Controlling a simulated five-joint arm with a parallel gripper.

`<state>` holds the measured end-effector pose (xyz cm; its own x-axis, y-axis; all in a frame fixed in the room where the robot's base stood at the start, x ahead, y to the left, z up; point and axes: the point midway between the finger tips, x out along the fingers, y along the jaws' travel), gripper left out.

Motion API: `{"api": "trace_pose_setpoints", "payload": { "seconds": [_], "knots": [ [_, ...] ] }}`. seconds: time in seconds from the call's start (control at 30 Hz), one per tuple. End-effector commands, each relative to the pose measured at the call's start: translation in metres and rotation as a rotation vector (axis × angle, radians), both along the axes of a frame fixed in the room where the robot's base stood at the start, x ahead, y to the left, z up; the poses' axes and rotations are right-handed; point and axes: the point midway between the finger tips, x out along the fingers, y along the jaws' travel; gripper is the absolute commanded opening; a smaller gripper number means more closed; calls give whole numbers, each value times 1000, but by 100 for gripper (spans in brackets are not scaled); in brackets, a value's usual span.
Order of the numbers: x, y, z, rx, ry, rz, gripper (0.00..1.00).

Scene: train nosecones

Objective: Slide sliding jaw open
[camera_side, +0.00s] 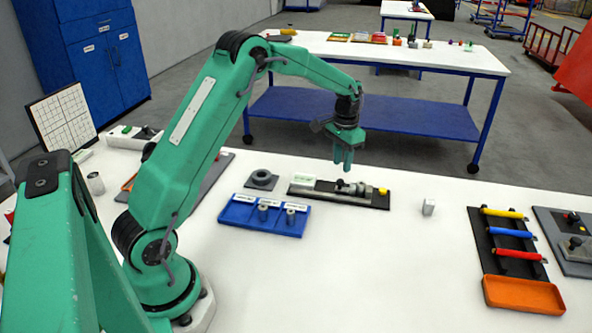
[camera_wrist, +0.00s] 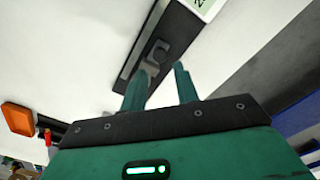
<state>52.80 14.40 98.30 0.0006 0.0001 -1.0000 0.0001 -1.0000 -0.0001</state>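The clamp fixture is a black base plate (camera_side: 378,203) with a grey vise-like body on the white table, in the middle of the side view. A dark knob and grey sliding jaw (camera_side: 358,189) sit toward its right half, with a yellow piece (camera_side: 383,191) at the right end. The jaw's exact opening cannot be told. My gripper (camera_side: 343,168) points down above the fixture, apart from it. In the wrist view my gripper (camera_wrist: 160,85) has its two green fingers spread with nothing between them. The fixture's dark plate (camera_wrist: 172,35) and a grey part (camera_wrist: 155,57) show beyond the fingers.
A blue tray (camera_side: 232,213) with several grey round parts lies left of the fixture. A grey ring block (camera_side: 262,179) is behind it. A small light block (camera_side: 429,207) stands to the right. A rack with coloured bars (camera_side: 505,239) and an orange tray (camera_side: 522,294) are farther right.

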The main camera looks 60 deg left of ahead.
Motion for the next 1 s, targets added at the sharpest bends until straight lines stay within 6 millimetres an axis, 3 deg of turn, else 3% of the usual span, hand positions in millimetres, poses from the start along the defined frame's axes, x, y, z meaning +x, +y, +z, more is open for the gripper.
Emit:
{"api": "trace_pose_setpoints", "payload": {
  "seconds": [0.4, 0.87, 1.0],
  "knots": [
    [0, 0, -49, -1, 3, 0, 30],
    [0, 0, -58, 0, 0, 0, 30],
    [0, 0, -58, 0, 0, 0, 3]
  ]
}}
